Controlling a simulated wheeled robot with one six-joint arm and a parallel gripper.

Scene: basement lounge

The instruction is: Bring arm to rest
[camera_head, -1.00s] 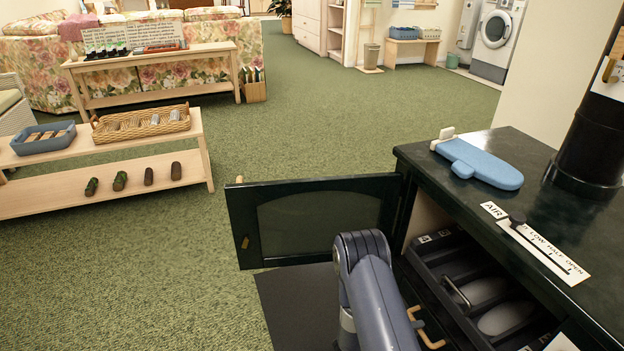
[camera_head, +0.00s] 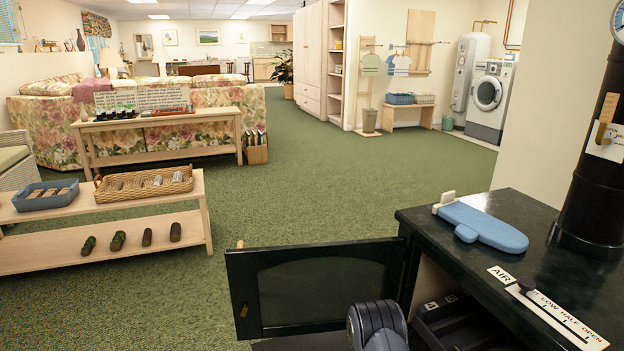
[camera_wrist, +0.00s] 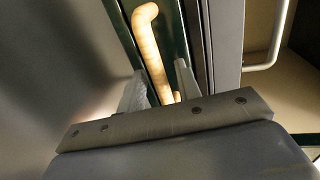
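In the wrist view my gripper (camera_wrist: 159,82) has its two pale fingers apart, one on each side of a gap. A pale wooden handle with a bent end (camera_wrist: 148,40) shows beyond and between the fingers. I see no finger clearly pressed on it, and its lower end is hidden behind my wrist. In the head view only a rounded part of my arm (camera_head: 378,326) shows at the bottom edge, in front of the dark stove (camera_head: 450,222); my gripper is out of that view.
The stove's door (camera_head: 315,285) stands open to the left of my arm. A blue mitt-like item (camera_head: 480,226) lies on the stove top, beside the black flue (camera_head: 590,190). A low wooden shelf (camera_head: 150,215) stands at left. Green carpet (camera_head: 330,180) is clear between.

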